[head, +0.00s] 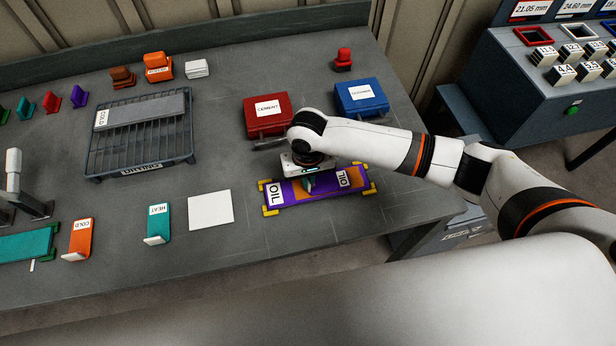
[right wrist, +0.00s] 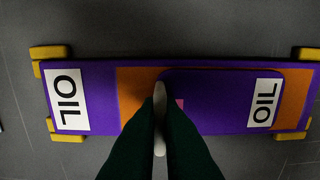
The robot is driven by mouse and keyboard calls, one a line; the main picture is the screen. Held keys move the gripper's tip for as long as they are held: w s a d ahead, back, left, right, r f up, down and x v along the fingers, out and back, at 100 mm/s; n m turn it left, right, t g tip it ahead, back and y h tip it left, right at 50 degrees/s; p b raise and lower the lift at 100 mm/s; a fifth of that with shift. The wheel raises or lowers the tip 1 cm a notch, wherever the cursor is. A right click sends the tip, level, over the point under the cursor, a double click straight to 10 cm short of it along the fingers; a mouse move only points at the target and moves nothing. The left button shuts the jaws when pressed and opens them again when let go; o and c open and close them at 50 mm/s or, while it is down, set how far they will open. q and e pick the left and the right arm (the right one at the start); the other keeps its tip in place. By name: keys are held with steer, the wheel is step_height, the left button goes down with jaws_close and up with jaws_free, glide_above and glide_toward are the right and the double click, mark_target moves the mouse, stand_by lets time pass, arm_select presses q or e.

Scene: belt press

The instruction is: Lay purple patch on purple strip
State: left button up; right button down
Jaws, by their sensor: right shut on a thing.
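The purple strip (right wrist: 98,100) lies on the bench between yellow corner pieces. It has a white OIL label at its left end and an orange area. In the head view the strip (head: 296,199) is partly under my right gripper (head: 309,186). The purple patch (right wrist: 215,110), with its own OIL label, is over the orange area. Orange shows to its left and right. In the right wrist view my right gripper (right wrist: 160,118) is shut on the patch's pale upright tab. Whether the patch touches the strip I cannot tell. My left gripper is not in view.
A red case (head: 266,124) and a blue case (head: 361,101) stand behind the strip. A white square (head: 211,210) and a teal HEAT piece (head: 158,225) lie to its left. A wire rack (head: 140,155) is further back left. The bench in front is clear.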

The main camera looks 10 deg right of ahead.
steer(key=c, duration=1.5)
jaws_free()
step_height(320, 180, up, 12)
steer(key=shift+f+b, duration=0.1)
steer(key=shift+b, duration=0.55)
